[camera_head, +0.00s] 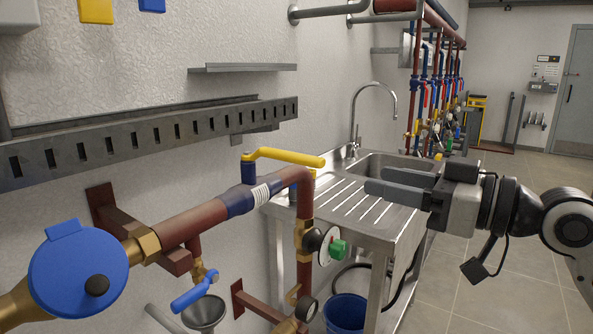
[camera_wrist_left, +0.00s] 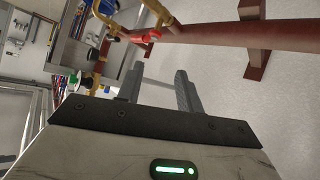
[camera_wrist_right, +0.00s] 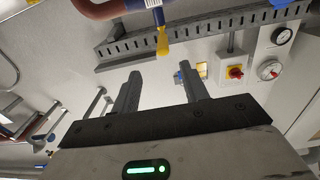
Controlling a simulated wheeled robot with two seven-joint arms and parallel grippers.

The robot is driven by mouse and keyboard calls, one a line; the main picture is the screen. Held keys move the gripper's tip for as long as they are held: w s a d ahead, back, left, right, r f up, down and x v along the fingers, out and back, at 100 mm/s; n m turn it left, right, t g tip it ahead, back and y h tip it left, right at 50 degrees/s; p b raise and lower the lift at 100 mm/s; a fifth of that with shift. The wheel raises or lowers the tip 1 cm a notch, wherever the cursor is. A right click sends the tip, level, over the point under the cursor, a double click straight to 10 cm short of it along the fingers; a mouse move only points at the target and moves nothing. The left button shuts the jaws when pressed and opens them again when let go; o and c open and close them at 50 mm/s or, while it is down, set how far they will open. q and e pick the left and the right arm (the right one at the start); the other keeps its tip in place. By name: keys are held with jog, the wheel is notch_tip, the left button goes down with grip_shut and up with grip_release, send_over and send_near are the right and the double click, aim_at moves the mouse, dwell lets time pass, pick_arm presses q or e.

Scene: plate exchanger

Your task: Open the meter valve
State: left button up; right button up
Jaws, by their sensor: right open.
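A yellow lever handle (camera_head: 288,156) sits on a blue valve body (camera_head: 240,200) in the red-brown pipe (camera_head: 190,221), in the middle of the head view. It extends to the right above the pipe bend. A round blue meter (camera_head: 75,268) is on the same pipe at left. My right gripper (camera_head: 372,187) is open and empty, to the right of the lever's end and apart from it. The yellow lever (camera_wrist_right: 162,42) also shows in the right wrist view, beyond the fingertips. My left gripper (camera_wrist_left: 160,72) shows only in its wrist view, with fingers apart and nothing between them.
A slotted metal rail (camera_head: 150,136) runs along the wall behind the pipe. A steel sink (camera_head: 370,205) stands behind my right gripper. A green knob (camera_head: 337,249) and a small blue tap handle (camera_head: 190,296) sit lower down. Floor at right is clear.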

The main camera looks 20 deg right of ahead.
aim_at(301, 154)
jog(key=p+x, duration=0.1)
jog(key=x, duration=0.4)
jog(key=p+x, duration=0.2)
jog(key=x, duration=0.3)
jog(key=p+x, duration=0.1)
jog(key=x, duration=0.4)
jog(key=shift+s+a+r+p, duration=0.15)
jog(key=shift+s+r+p, duration=0.05)
jog(key=shift+r+p, duration=0.15)
jog(key=shift+w+a+f, duration=0.1)
jog(key=shift+w+a, duration=0.2)
jog(key=shift+w, duration=0.05)
pick_arm(q)
jog(key=shift+s+a+r+m+y, duration=0.1)
jog(key=shift+a+r+m+y, duration=0.25)
jog(key=shift+r, duration=0.4)
pick_arm(e)
grip_shut()
